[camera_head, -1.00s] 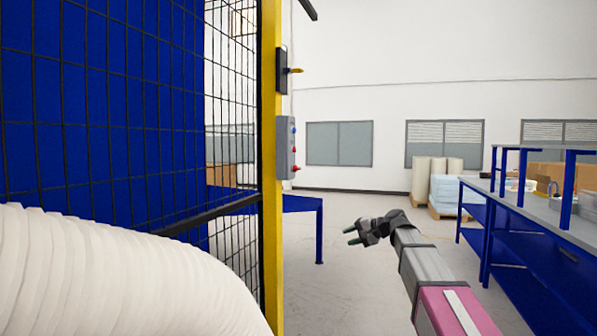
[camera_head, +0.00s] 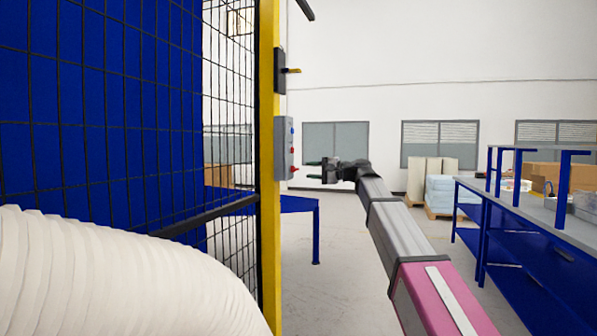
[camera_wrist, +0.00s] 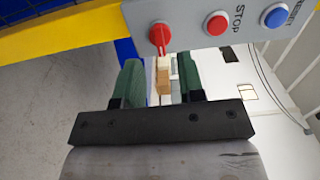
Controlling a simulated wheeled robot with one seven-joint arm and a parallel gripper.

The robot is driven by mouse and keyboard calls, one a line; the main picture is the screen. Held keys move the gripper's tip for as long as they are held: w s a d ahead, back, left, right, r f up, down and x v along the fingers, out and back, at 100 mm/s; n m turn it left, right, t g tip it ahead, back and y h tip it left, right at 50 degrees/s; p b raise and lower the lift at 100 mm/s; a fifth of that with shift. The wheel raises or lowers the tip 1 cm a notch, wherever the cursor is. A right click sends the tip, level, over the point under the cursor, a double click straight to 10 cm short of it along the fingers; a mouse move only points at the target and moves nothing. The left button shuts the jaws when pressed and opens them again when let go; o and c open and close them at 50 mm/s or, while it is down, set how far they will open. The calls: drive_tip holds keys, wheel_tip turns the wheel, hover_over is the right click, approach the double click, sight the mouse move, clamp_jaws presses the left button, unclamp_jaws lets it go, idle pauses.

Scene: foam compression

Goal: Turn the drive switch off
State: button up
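The grey control box (camera_head: 284,150) is fixed to the yellow post in the head view. A red lever switch (camera_wrist: 160,38) sits on the box in the wrist view, beside a red button marked STOP (camera_wrist: 216,23) and a blue button marked RESET (camera_wrist: 275,16). The red switch also shows low on the box in the head view (camera_head: 293,169). Its handle points into the space between my fingers. My gripper (camera_wrist: 160,64) is open, its two green fingers apart on either side of the handle's line. In the head view my gripper (camera_head: 313,169) is just right of the box.
A yellow post (camera_head: 266,200) and black mesh fence (camera_head: 110,120) stand at left. A black box with a yellow handle (camera_head: 281,71) is above the control box. A blue table (camera_head: 300,205) stands below. A blue workbench (camera_head: 520,230) is at right, with clear floor between.

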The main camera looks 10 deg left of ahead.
sight(298, 169)
drive_tip(key=shift+w+a, duration=0.15)
drive_tip(key=shift+a, duration=1.15)
drive_tip(key=shift+w+a, duration=0.1)
drive_tip(key=shift+a, duration=1.2)
drive_tip(key=c, duration=0.6)
drive_tip(key=shift+n, duration=8.9)
